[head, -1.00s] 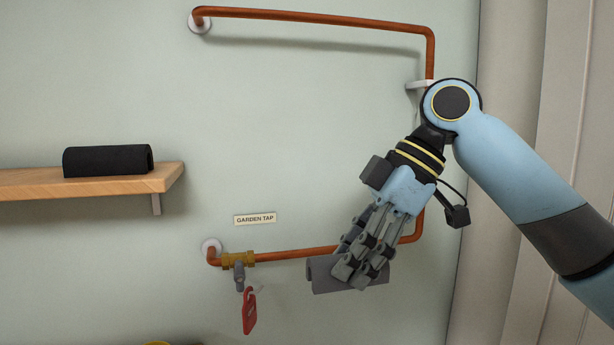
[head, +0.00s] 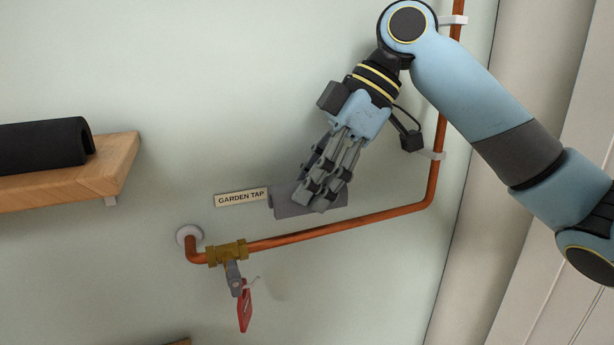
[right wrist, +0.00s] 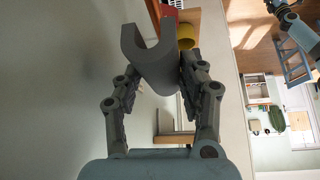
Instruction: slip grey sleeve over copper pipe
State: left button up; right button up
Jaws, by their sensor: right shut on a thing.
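My right gripper (head: 322,190) is shut on the grey sleeve (head: 290,203), which shows just above the lower run of the copper pipe (head: 330,224) in the head view. A strip of wall shows between sleeve and pipe, so the sleeve is not around it. In the right wrist view the sleeve (right wrist: 155,66) is a C-shaped channel between the fingers, its open slot facing away from the palm. The fingers hide part of the sleeve in the head view. The pipe does not show clearly in the wrist view. My left gripper is not in view.
A brass valve (head: 227,252) with a red tag (head: 244,306) sits at the pipe's left end. The "GARDEN TAP" label (head: 241,197) is just left of the sleeve. A black sleeve (head: 40,143) lies on the wooden shelf (head: 118,168). A white clip (head: 432,155) holds the vertical pipe.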

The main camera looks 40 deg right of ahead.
aim_at(305, 231)
jog(key=shift+s+f, duration=0.1)
jog(key=shift+f, duration=0.4)
jog(key=shift+w+f+b, duration=0.25)
jog(key=shift+f+b, duration=0.3)
jog(key=shift+s+f+b, duration=0.1)
jog(key=shift+f+b, duration=0.3)
jog(key=shift+b, duration=0.15)
jog(key=shift+f, duration=0.2)
jog(key=shift+f+b, duration=0.4)
jog(key=shift+b, duration=0.2)
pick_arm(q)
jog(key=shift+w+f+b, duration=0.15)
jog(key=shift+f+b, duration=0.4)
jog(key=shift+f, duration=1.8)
pick_arm(e)
jog(key=shift+f, duration=1.1)
